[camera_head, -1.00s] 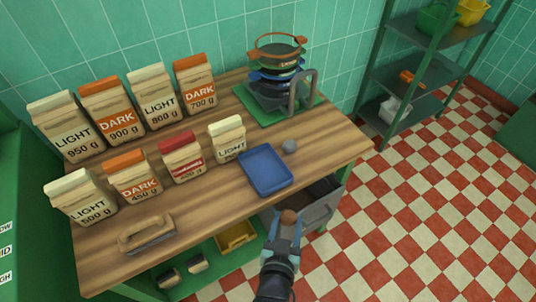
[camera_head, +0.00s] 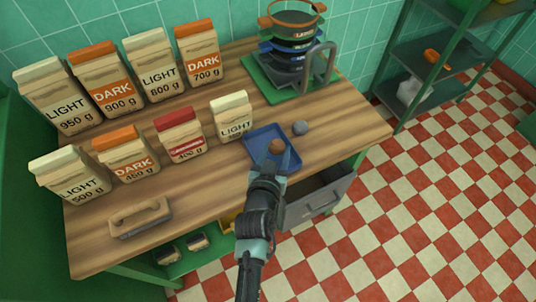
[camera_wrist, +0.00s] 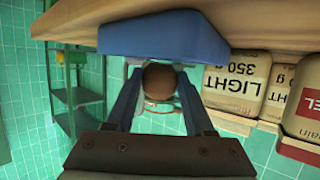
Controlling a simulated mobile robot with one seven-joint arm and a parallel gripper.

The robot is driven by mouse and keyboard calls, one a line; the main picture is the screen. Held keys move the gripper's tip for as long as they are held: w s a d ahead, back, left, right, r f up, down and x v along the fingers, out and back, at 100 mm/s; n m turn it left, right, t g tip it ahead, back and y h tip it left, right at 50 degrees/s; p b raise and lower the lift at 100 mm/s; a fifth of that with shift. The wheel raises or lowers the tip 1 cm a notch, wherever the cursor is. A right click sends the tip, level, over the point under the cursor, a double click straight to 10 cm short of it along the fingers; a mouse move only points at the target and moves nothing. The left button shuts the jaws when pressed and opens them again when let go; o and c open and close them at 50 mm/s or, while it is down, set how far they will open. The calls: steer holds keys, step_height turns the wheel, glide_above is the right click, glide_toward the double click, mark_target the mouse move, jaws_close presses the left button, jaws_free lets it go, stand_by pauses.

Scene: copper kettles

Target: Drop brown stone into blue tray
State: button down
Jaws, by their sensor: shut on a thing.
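The brown stone (camera_head: 276,147) is a small round lump held between the fingertips of my gripper (camera_head: 277,156). The wrist view, which is upside down, shows the stone (camera_wrist: 160,77) between two blue fingers. The blue tray (camera_head: 255,134) lies flat on the wooden bench. In the head view the stone overlaps the tray's near part. In the wrist view the tray (camera_wrist: 165,38) shows on the stone's bench side with a thin gap, so the stone looks held above the tray. My gripper and arm hide the tray's near edge.
A LIGHT bag (camera_head: 232,117) stands close behind-left of the tray, with several other bags further left. A stack of pans (camera_head: 292,45) stands at the back right. An open grey drawer (camera_head: 318,198) juts out below the bench.

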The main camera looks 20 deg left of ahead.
steer(key=shift+f+b, duration=0.35)
steer(key=shift+f, duration=0.45)
steer(key=shift+c, duration=1)
jaws_free()
steer(key=v, duration=1.3)
steer(key=shift+w, duration=0.1)
